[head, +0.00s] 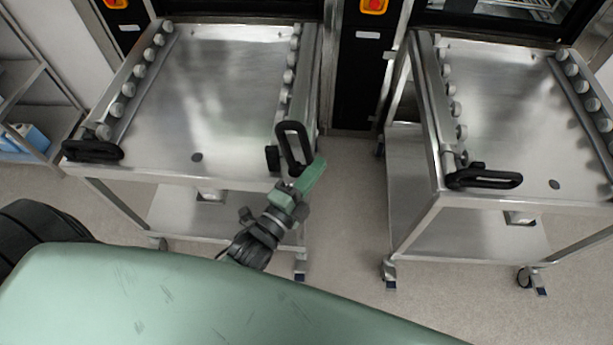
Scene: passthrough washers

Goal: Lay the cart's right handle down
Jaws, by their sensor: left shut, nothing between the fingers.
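A steel cart (215,110) stands at the left in the head view, in front of a machine. Its right handle (293,148), a black loop, stands up at the cart's front right corner. The cart's left handle (92,151) lies flat at the front left corner. My left gripper (316,168), with green fingers, is shut and empty. It is just to the right of the base of the right handle, overlapping it closely in the picture; I cannot tell if they touch. My right gripper is not in view.
A second steel cart (500,120) stands at the right, with a black handle (485,178) lying flat at its front left corner. Floor (345,200) is clear between the carts. A shelf rack (28,105) stands at the far left.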

